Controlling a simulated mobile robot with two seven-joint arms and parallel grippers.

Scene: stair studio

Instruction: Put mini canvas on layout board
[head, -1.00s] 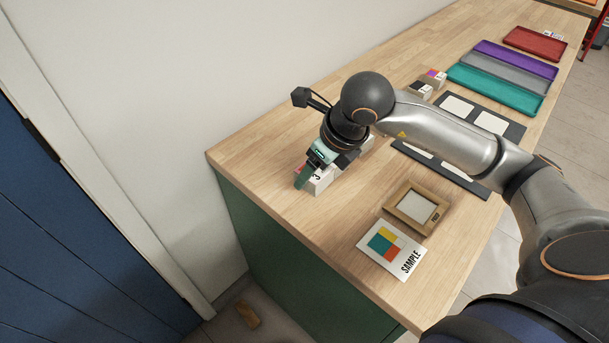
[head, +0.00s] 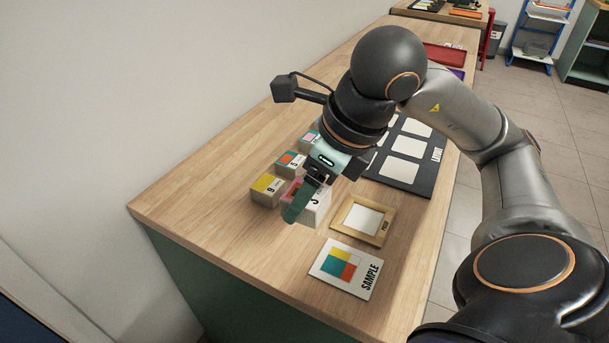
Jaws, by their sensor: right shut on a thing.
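My right gripper (head: 305,198) is shut on a small white block-like mini canvas (head: 318,206) marked with a 3. Its top is mostly hidden by the fingers. I cannot tell whether it touches the table or is slightly above it. The dark layout board (head: 429,172), with several white squares and LAYOUT lettering, lies right of and beyond the gripper, partly hidden by my right arm. Other mini canvases stand close to the held one: a yellow-topped one marked 9 (head: 266,191), one marked 5 (head: 290,163) and a pink-and-teal one (head: 310,138). My left gripper is out of view.
A wooden frame with a pale centre (head: 344,228) and a SAMPLE card (head: 330,273) with coloured squares lie at the near right. A red tray (head: 447,54) and a purple tray (head: 457,73) lie farther back. The wooden tabletop (head: 200,205) is clear at left.

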